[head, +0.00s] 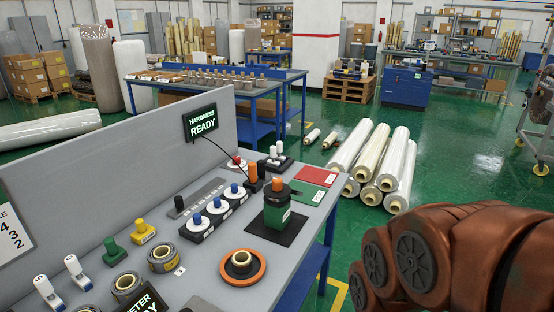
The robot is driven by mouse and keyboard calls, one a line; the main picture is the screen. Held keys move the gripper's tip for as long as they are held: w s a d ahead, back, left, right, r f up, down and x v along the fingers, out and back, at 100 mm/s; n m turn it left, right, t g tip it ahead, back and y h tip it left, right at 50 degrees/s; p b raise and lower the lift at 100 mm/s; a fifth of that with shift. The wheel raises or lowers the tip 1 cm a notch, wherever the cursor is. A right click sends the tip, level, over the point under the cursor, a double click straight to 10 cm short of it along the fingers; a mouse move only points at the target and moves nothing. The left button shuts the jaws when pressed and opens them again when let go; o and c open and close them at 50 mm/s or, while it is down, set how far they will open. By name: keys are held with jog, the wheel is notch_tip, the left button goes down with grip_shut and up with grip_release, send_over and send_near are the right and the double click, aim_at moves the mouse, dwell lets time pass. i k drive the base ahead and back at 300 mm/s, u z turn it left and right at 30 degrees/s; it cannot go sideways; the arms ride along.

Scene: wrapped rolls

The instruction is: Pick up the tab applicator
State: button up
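I cannot tell for sure which item on the grey bench (201,281) is the tab applicator; no label for it is readable. Small handled tools stand there: a green one (113,252) and a yellow one (143,233) at left, and two white ones (77,272) (46,290) at the front left. A green and black device with an orange top (278,208) stands on a black mat (264,231) near the right edge. My reddish-brown arm fills the lower right, to the right of the bench. My gripper is outside the picture.
An orange ring with a dark roll (242,266), tape rolls (163,258), blue-knobbed blocks (198,224) and a "HARDNESS READY" display (201,122) crowd the bench. A grey panel (110,165) backs it. Wrapped rolls (378,160) lie on the green floor beyond its right edge.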

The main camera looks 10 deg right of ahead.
aim_at(272, 148)
jog(key=z, duration=0.45)
jog(key=k, duration=0.6)
jog(key=z, duration=0.95)
jog(key=k, duration=0.7)
jog(key=z, duration=0.3)
jog(key=i, duration=1.6)
jog(key=u, duration=0.7)
jog(key=i, duration=1.6)
jog(key=u, duration=1.85)
jog(key=i, duration=1.05)
jog(key=u, duration=1)
